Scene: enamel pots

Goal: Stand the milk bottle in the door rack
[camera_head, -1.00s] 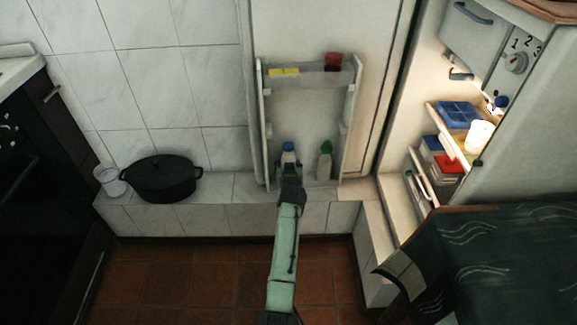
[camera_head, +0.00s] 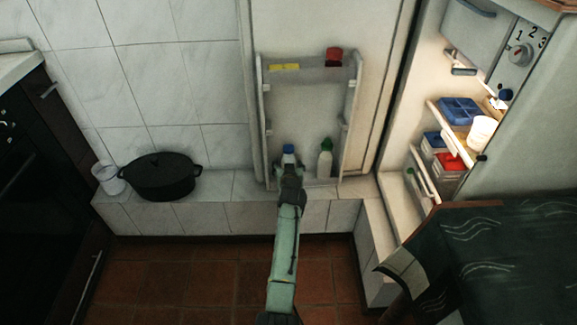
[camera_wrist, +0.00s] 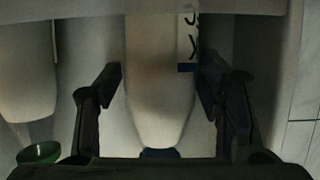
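The milk bottle, white with a blue cap (camera_head: 289,149), is upright at the left of the door rack (camera_head: 320,183). My gripper (camera_head: 289,167) is in front of it and hides most of its body in the head view. In the wrist view the milk bottle (camera_wrist: 158,70) is between the two fingers of my gripper (camera_wrist: 160,78), with a narrow gap at each side. The gripper looks open around the bottle. The rack's front bar (camera_wrist: 150,9) crosses in front of the bottle's lower part. The bottle's base is hidden.
A green-capped bottle (camera_head: 325,160) stands to the right in the same rack, with a gap between. An upper door shelf (camera_head: 308,72) holds a red jar (camera_head: 334,57) and a yellow item (camera_head: 285,67). A black pot (camera_head: 160,177) stands on the tiled ledge, left.

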